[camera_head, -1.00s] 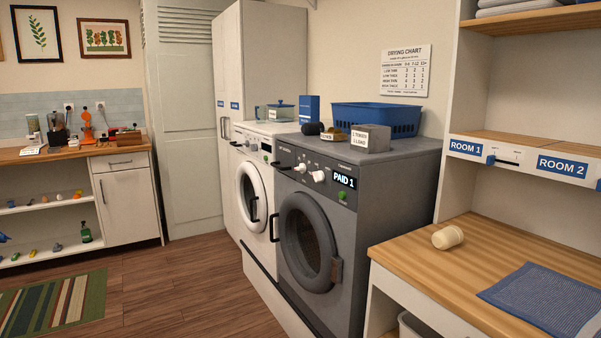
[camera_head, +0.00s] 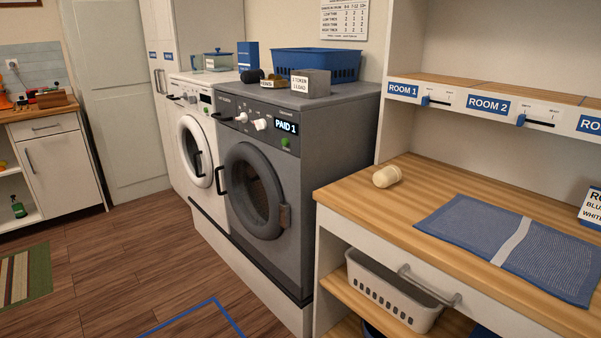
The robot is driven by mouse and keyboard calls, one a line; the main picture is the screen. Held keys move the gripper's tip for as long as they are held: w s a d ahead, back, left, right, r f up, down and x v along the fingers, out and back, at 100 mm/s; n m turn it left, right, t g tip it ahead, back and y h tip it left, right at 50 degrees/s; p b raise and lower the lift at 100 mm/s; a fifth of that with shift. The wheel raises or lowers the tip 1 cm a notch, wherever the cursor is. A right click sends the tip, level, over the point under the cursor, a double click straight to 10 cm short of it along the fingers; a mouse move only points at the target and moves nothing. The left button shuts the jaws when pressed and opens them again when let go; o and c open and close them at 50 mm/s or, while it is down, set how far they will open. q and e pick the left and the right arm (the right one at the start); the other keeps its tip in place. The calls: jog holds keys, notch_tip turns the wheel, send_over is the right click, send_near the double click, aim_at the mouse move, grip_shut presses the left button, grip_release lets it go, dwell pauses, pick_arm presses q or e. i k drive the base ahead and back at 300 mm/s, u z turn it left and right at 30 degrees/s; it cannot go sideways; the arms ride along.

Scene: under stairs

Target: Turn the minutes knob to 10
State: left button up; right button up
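The grey dryer (camera_head: 318,150) stands right of a white washer (camera_head: 192,130). The dryer's round door (camera_head: 252,190) looks shut. Neither of my grippers is in view.
A wooden counter (camera_head: 420,195) with a tipped cream cup (camera_head: 387,176) and blue cloth (camera_head: 450,225) stands right of the dryer. A blue basket (camera_head: 318,63) and grey box (camera_head: 312,82) sit on the dryer. Wooden floor (camera_head: 130,262) in front is clear, with blue tape marking (camera_head: 195,310).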

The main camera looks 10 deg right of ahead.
aim_at(243, 118)
jog(key=z, duration=0.05)
jog(key=k, duration=0.45)
jog(key=u, duration=0.95)
jog(key=i, duration=1.95)
jog(key=z, duration=0.8)
jog(key=i, duration=1.1)
jog(key=z, duration=1.4)
jog(key=i, duration=0.15)
jog(key=z, duration=0.05)
